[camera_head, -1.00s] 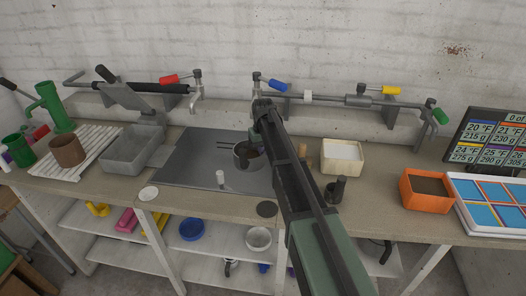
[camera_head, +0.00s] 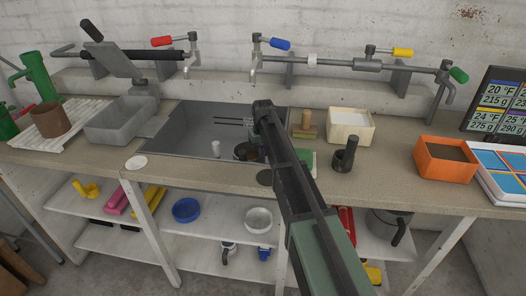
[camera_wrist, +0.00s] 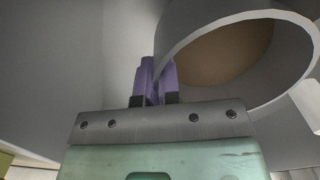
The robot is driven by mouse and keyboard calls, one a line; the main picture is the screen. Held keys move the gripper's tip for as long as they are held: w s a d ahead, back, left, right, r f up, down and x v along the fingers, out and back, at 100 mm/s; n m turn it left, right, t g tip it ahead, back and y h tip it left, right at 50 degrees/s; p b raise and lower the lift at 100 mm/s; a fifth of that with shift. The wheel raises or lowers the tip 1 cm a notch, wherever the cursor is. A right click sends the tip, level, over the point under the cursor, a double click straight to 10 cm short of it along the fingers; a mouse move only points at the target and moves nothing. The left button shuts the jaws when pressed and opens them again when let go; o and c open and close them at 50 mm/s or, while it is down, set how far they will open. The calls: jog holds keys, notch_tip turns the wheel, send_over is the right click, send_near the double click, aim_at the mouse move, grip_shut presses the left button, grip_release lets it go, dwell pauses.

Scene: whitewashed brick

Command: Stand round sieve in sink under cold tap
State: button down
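The round sieve (camera_head: 241,152) is in the front right part of the grey sink (camera_head: 175,137), partly hidden behind my arm. In the wrist view its pale round wall and brown inside (camera_wrist: 225,52) fill the upper right. My gripper (camera_wrist: 156,75) has its two purple fingers close together at the sieve's near wall and appears shut on it. Whether the sieve touches the sink floor I cannot tell. The cold tap, with a blue handle (camera_head: 280,44), is on the wall behind; its spout (camera_head: 253,72) hangs farther back than the sieve.
A small white cylinder (camera_head: 216,149) stands in the sink left of the sieve. A red-handled tap (camera_head: 161,41) is to the left. A grey basin (camera_head: 122,122) stands left of the sink; a cream box (camera_head: 350,126), dark pestle-like piece (camera_head: 346,155) and orange box (camera_head: 445,160) stand right.

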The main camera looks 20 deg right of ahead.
jog(key=w+d+f, duration=0.1)
jog(key=w, duration=0.2)
jog(key=w+d+f+b, duration=0.1)
jog(key=w, duration=0.2)
jog(key=w+d+f, duration=0.1)
jog(key=w+d, duration=0.1)
jog(key=w, duration=0.1)
jog(key=shift+w+b, duration=0.1)
jog(key=shift+b, duration=0.25)
jog(key=shift+f+b, duration=0.55)
jog(key=shift+b, duration=0.05)
jog(key=c, duration=1.8)
grip_release()
jog(key=o, duration=0.6)
jog(key=shift+c, duration=0.2)
